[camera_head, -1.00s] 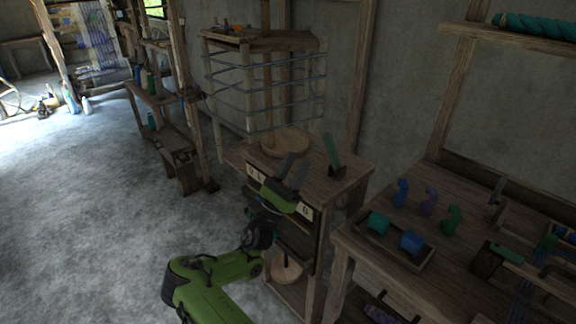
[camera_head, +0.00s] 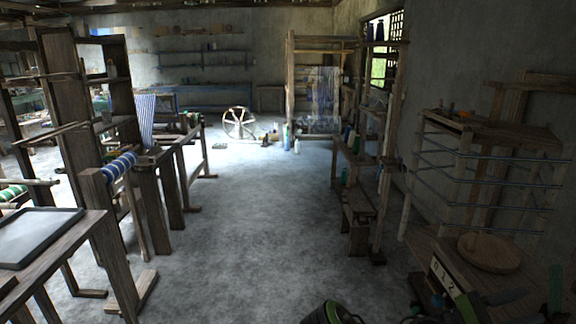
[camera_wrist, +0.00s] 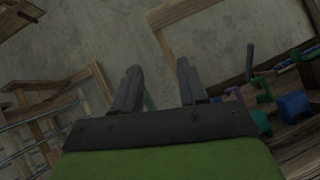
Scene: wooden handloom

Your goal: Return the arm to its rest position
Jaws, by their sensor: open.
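My gripper (camera_wrist: 158,85) is open in the wrist view, its two dark fingers apart with nothing held between them. A thin green piece shows behind the fingers, apart from them. In the head view my gripper (camera_head: 518,298) is low at the right, over the small wooden cabinet (camera_head: 440,277), and partly cut off by the lower edge. Part of my green arm (camera_head: 330,314) shows at the bottom middle.
A rack with blue rods (camera_head: 480,165) and a round wooden disc (camera_head: 489,252) stand close to my gripper, with an upright green piece (camera_head: 555,288). Looms and a table with a dark tray (camera_head: 38,238) stand left. The middle floor (camera_head: 270,220) is clear.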

